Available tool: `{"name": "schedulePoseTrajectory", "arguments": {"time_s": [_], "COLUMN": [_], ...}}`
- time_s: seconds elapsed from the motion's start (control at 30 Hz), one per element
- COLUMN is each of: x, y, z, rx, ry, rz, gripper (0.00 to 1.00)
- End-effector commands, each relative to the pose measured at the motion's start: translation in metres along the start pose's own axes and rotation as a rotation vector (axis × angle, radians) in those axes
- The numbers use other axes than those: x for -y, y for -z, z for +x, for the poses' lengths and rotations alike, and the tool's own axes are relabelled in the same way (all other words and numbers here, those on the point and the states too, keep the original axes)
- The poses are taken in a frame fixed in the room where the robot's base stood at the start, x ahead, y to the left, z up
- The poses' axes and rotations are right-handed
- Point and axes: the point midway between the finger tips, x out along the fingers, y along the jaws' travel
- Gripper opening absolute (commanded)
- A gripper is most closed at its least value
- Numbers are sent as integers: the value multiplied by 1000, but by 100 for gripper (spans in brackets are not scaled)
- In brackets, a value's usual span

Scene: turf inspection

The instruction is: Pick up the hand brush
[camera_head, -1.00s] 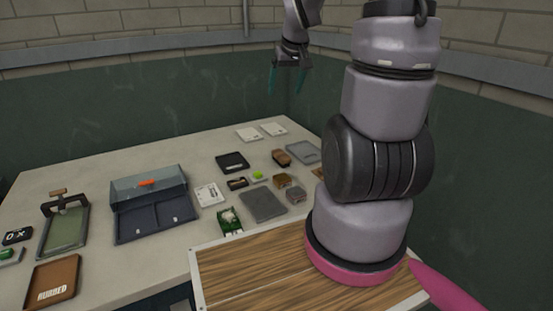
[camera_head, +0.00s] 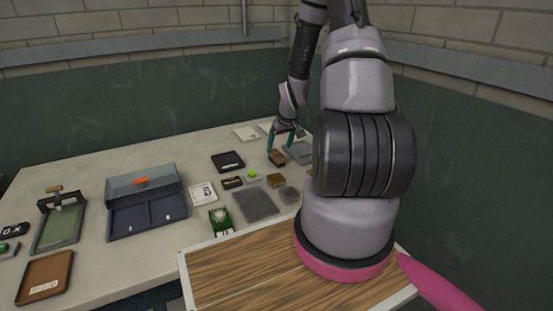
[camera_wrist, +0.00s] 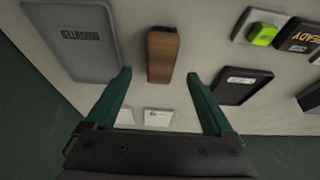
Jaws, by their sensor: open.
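The hand brush, a brown wooden block (camera_head: 277,158), lies at the back right of the bench. In the wrist view the brush (camera_wrist: 163,52) stands out between and just beyond my fingertips, its long side roughly in line with the fingers. My gripper (camera_head: 281,146) is open and empty, with its teal fingers pointing down over the brush. In the wrist view my gripper (camera_wrist: 158,76) has clear space on both sides of the brush. Any bristles underneath are hidden.
A grey tray (camera_wrist: 75,40) labelled with text lies left of the brush in the wrist view. A black tray (camera_wrist: 243,86) lies to its right. White cards (camera_head: 246,134) lie behind. A blue-grey case (camera_head: 146,203) and several small items share the bench.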

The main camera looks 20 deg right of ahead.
Motion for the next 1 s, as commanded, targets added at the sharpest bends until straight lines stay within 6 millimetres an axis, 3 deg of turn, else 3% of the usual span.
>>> {"name": "schedulePoseTrajectory", "arguments": {"time_s": [0.43,1.0], "x": [2,1], "y": [0,-1], "z": [52,57], "rx": [2,1], "ry": [1,0], "rz": [1,1], "gripper": [88,88]}}
